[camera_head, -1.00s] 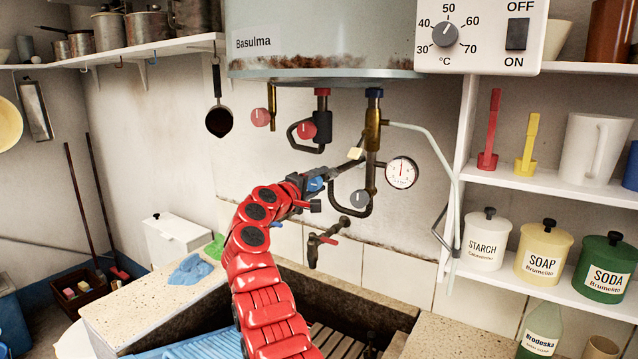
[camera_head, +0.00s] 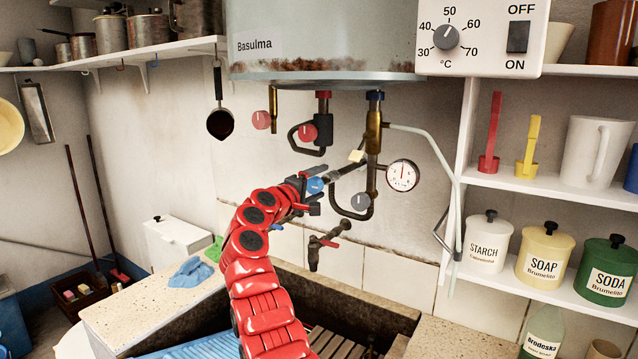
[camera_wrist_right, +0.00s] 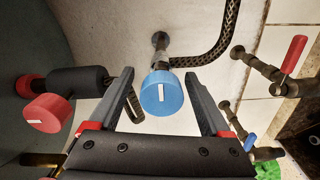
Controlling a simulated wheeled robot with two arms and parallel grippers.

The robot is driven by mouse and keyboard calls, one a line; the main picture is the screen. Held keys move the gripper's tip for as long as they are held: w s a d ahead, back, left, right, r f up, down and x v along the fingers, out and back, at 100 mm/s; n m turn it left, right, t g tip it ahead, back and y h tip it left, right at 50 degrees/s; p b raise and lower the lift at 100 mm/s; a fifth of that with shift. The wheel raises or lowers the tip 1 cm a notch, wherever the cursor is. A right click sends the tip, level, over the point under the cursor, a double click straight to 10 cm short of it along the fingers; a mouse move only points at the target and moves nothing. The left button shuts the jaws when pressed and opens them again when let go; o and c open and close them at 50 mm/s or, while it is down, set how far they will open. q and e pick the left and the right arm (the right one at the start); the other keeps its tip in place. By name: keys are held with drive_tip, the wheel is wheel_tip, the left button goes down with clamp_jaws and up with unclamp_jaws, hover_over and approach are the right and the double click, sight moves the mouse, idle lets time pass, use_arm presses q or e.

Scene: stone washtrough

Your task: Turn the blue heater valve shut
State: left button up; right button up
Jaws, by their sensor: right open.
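The blue heater valve (camera_head: 315,186) is a round knob with a white mark, below the heater and partly hidden by my gripper in the head view. In the right wrist view the blue knob (camera_wrist_right: 166,93) shows between the two fingers, with a gap on either side. Neither finger appears to touch the knob. My left gripper is not in view.
Two red knobs (camera_head: 261,119) (camera_head: 307,131) and a grey knob (camera_head: 360,202) sit on nearby pipes. A pressure gauge (camera_head: 402,175) is to the right. A tap with a red lever (camera_head: 327,243) is below, over the stone trough (camera_head: 395,312). The heater (camera_head: 325,35) hangs above.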

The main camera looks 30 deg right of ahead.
drive_tip(key=b+v, duration=0.2)
drive_tip(key=v, duration=1.5)
drive_tip(key=shift+b, duration=0.35)
